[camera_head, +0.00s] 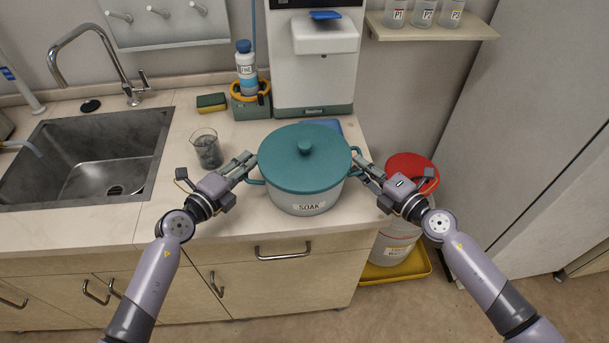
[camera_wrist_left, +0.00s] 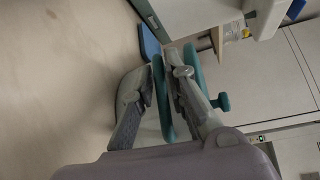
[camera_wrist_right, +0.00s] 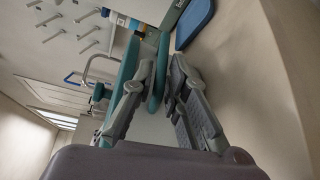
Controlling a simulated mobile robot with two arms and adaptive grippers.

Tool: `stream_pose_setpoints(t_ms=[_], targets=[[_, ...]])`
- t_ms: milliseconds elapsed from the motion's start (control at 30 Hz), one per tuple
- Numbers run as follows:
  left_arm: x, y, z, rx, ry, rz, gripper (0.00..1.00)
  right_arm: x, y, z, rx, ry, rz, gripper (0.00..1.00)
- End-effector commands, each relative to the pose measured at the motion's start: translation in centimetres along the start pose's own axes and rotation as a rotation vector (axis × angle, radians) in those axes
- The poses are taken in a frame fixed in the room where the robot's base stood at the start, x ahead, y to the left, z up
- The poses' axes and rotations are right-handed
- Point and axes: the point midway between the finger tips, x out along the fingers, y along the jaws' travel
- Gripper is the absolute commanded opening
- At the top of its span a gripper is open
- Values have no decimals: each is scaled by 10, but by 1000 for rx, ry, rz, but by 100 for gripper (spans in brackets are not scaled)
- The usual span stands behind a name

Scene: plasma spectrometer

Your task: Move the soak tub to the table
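The soak tub (camera_head: 300,200) is a light grey pot with a teal lid (camera_head: 285,160), a round knob and a "SOAK" label. It is upright over the front right part of the counter; whether its base touches is unclear. My left gripper (camera_head: 250,168) is at its left teal handle (camera_head: 255,182). In the left wrist view, the fingers (camera_wrist_left: 160,75) close in on both sides of the handle (camera_wrist_left: 161,100). My right gripper (camera_head: 363,168) is at the right handle. In the right wrist view, the fingers (camera_wrist_right: 160,68) have that handle (camera_wrist_right: 157,85) between them. The table is not recognisable.
A glass beaker (camera_head: 207,149) stands close to my left gripper. A blue mat (camera_head: 333,126) lies behind the tub, before the white machine (camera_head: 315,85). The sink (camera_head: 90,155) is left. A red-lidded bucket (camera_head: 398,240) in a yellow tray (camera_head: 378,275) stands right of the counter.

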Motion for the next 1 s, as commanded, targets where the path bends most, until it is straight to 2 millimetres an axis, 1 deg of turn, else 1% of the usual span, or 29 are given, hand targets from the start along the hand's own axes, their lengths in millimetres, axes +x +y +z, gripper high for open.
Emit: stream_pose_setpoints(t_ms=[167,400,1000], targets=[[0,0,0,0,0,0,14,0,0,0,0,0,0,14],[0,0,0,0,0,0,0,0,0,0,0,0,0,0],[-1,1,0,-2,0,2,0,-1,-1,1,1,-1,-2,0]])
